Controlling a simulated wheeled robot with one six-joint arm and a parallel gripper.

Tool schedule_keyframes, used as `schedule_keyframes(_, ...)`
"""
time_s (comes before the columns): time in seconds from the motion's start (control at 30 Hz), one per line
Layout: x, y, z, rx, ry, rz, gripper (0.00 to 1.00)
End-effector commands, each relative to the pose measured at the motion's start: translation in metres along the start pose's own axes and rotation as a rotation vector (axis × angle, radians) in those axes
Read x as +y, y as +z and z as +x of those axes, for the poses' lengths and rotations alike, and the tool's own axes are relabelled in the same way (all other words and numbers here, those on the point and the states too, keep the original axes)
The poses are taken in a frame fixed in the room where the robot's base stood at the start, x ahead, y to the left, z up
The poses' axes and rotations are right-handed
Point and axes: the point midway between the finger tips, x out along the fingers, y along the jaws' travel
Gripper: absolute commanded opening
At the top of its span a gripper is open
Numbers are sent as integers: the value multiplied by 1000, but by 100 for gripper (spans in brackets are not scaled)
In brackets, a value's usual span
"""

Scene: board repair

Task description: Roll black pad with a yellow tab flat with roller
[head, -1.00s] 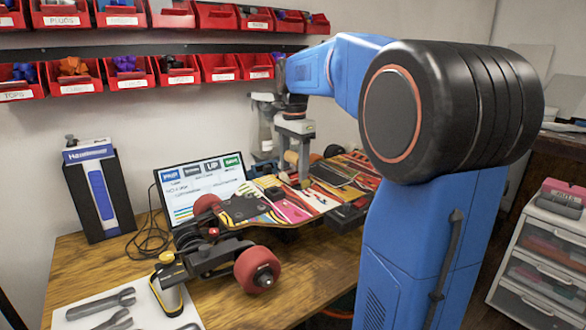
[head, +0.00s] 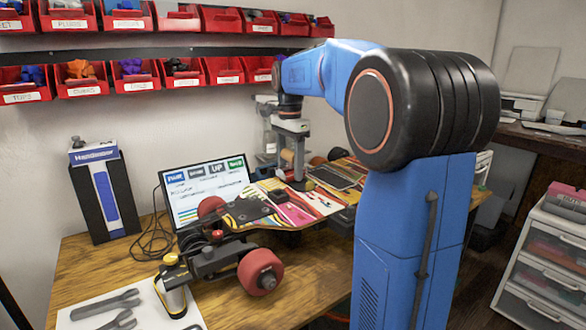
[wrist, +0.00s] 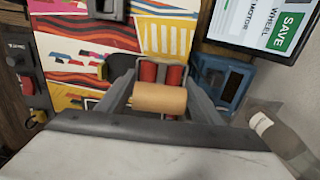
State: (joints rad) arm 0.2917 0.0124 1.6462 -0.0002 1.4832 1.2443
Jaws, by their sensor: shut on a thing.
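My gripper (head: 297,172) is shut on a roller with a tan cylinder (head: 287,158), low over the patterned skateboard deck (head: 318,200). In the wrist view the roller's tan cylinder (wrist: 160,97) sits between the two grey fingers, lying crosswise. A dark pad (wrist: 120,66) shows on the deck just beyond the left finger, partly hidden by it. A little yellow shows at its left edge, but I cannot tell the tab clearly. Whether the roller touches the pad is not clear.
A black box (head: 105,190) stands at left, and wrenches (head: 105,305) lie on a white mat. Red bins (head: 130,77) line the wall.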

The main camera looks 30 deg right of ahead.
Motion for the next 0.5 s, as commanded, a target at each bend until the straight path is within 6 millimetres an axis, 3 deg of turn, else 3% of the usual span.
schedule_keyframes(0.5,-8,0,-3,0,-2,0,42)
